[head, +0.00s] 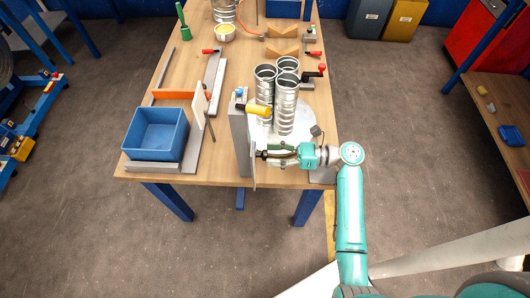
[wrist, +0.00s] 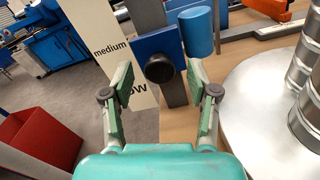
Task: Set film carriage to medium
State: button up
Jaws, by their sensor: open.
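In the wrist view a blue block (wrist: 143,47) with a round black knob (wrist: 160,68) sits on a grey upright post (wrist: 150,15). I take it to be the film carriage. A white label plate (wrist: 88,22) beside the post reads "medium", with "ow" visible lower down, its first letter hidden by my left finger. I cannot tell exactly which mark the block is level with. My gripper (wrist: 160,76) is open, its fingers on either side of the knob; contact is not clear. In the head view my gripper (head: 266,153) is at the grey post (head: 241,140), near the table's front edge.
Shiny spiral ducts (head: 285,105) stand on a round grey plate (head: 308,124) right of the post. A blue bin (head: 155,130) is on the table's left. A blue cylinder (wrist: 196,32) shows right of the block.

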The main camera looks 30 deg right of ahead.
jog(key=shift+x, duration=1.45)
grip_shut()
